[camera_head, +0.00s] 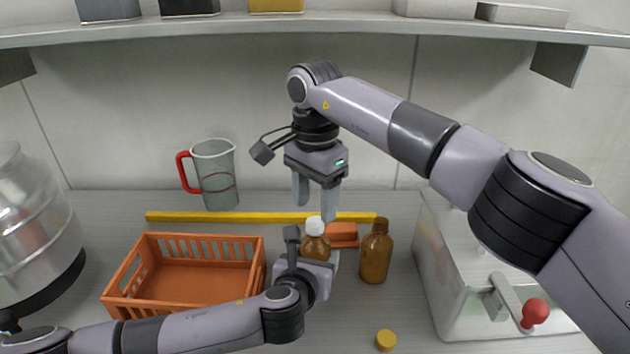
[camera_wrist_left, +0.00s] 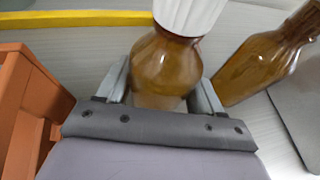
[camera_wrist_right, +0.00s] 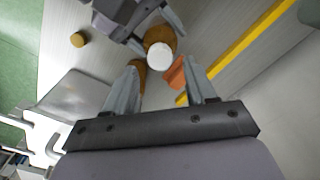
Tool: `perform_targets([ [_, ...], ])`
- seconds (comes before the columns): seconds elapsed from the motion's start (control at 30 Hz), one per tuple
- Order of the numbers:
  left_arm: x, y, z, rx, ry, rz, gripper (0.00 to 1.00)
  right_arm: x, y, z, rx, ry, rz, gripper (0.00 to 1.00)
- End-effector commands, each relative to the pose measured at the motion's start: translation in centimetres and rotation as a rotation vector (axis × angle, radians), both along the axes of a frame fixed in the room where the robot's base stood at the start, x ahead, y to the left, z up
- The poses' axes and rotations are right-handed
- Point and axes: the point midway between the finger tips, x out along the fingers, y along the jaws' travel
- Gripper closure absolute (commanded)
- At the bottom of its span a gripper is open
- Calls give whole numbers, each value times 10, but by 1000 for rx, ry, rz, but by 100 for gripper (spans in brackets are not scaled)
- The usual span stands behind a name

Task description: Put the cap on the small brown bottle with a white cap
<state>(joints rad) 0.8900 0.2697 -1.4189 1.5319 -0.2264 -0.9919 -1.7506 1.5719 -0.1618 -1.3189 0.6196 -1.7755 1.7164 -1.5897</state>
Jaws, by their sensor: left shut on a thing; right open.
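The small brown bottle (camera_head: 315,247) stands upright near the middle of the worktop, with the white cap (camera_head: 315,226) on its mouth. Whether the cap is screwed down or only resting cannot be told. My left gripper (camera_wrist_left: 160,88) is shut on the bottle's body (camera_wrist_left: 165,62), below the white cap (camera_wrist_left: 188,12). My right gripper (camera_head: 314,206) points down, open and empty, just above the cap. In the right wrist view the cap (camera_wrist_right: 160,56) shows between the open fingertips, and the bottle (camera_wrist_right: 163,34) is partly hidden beneath it.
A taller uncapped brown bottle (camera_head: 376,255) stands close right. A yellow cap (camera_head: 386,340) lies in front. An orange crate (camera_head: 185,309) is left, an orange block (camera_head: 343,236) behind. A yellow strip (camera_head: 230,217), a jug (camera_head: 217,175) and a lever machine (camera_head: 450,270) surround. A shelf (camera_head: 340,26) hangs above.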

Motion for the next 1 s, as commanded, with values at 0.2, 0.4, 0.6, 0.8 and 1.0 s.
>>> perform_targets([
  [0.2, 0, 0, -1, 0, 1, 0, 100, 0, 0, -30, -1, 2, 0, 44],
  [0.4, 0, 0, -1, 0, 1, 0, 100, 0, 0, -39, -1, -1, 0, 44],
  [0.6, 0, 0, -1, 0, 1, 0, 100, 0, 0, -39, -1, -1, 0, 44],
  [0.8, 0, 0, -1, 0, 1, 0, 100, 0, 0, -39, -1, -1, 0, 97],
  [1.0, 0, 0, -1, 0, 1, 0, 100, 0, 0, -39, -1, -1, -32, 100],
])
